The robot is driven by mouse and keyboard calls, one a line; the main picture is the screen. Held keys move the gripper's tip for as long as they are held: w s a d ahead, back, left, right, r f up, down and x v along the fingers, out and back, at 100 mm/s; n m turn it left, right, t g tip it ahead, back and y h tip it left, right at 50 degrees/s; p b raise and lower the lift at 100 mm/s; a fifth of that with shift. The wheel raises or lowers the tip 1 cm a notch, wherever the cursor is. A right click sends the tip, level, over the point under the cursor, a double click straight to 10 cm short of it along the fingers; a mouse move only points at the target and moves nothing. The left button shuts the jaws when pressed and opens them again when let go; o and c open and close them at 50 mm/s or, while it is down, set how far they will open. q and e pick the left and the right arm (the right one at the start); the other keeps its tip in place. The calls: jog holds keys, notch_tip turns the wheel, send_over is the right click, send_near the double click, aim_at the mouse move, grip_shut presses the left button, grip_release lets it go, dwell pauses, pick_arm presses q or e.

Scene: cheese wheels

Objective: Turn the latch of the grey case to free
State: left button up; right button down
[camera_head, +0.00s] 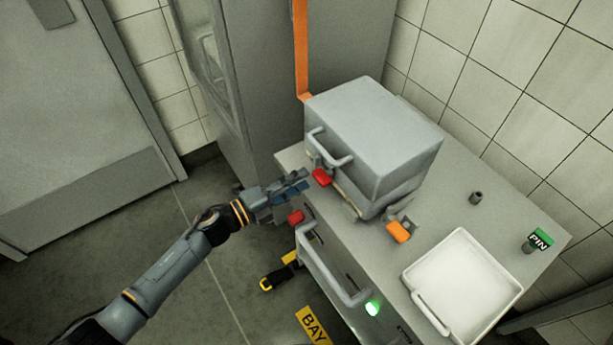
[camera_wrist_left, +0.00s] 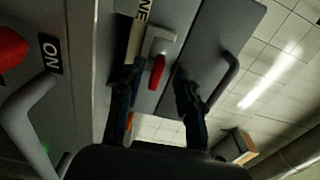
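The grey case (camera_head: 385,130) stands on a grey cabinet top, with a bar handle (camera_head: 328,148) on its front. A red latch (camera_head: 321,177) sits on that front, below the handle. In the left wrist view the red latch (camera_wrist_left: 157,72) hangs from a pale plate, with the case handle (camera_wrist_left: 228,76) to its right. My left gripper (camera_head: 300,184) is just left of the latch in the head view. In the wrist view its two fingers (camera_wrist_left: 157,100) are apart, with the latch seen between and beyond them. Contact cannot be made out. My right gripper is not in view.
An orange latch (camera_head: 398,232) is at the case's right side. A white tray (camera_head: 458,274), a green PIN block (camera_head: 540,239) and a small peg (camera_head: 476,197) are on the top. Below the gripper, the cabinet front has a red knob (camera_head: 296,216) and a bar handle (camera_head: 335,272).

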pick_arm(q)
jog(key=v, duration=0.9)
jog(key=a+f+n+t+y, duration=0.1)
jog(key=a+f+n+y, duration=0.4)
jog(key=f, duration=0.4)
jog(key=a+f+n+t+y, duration=0.1)
jog(key=a+f+n+y, duration=0.25)
jog(key=f+n, duration=0.35)
jog(key=s+a+f+n+g+y, duration=0.25)
jog(key=s+f, duration=0.25)
jog(key=f, duration=0.3)
jog(key=s+a+f+n+g+y, duration=0.1)
jog(key=s+a+f+n+y, duration=0.15)
jog(key=s+f+n, duration=0.4)
jog(key=s+f+n+g, duration=0.1)
jog(key=s+f+g, duration=0.1)
jog(key=s+f, duration=0.3)
jog(key=s+d+f+n+g, duration=0.1)
jog(key=s+f, duration=0.4)
jog(key=s, duration=0.8)
jog(key=s+f+n+g+y, duration=0.1)
jog(key=s+f+n+g, duration=0.2)
jog(key=s, duration=0.7)
notch_tip(320, 180, down, 2)
jog(key=shift+d+f+g, duration=0.15)
jog(key=shift+d+g, duration=0.1)
jog(key=shift+g, duration=0.8)
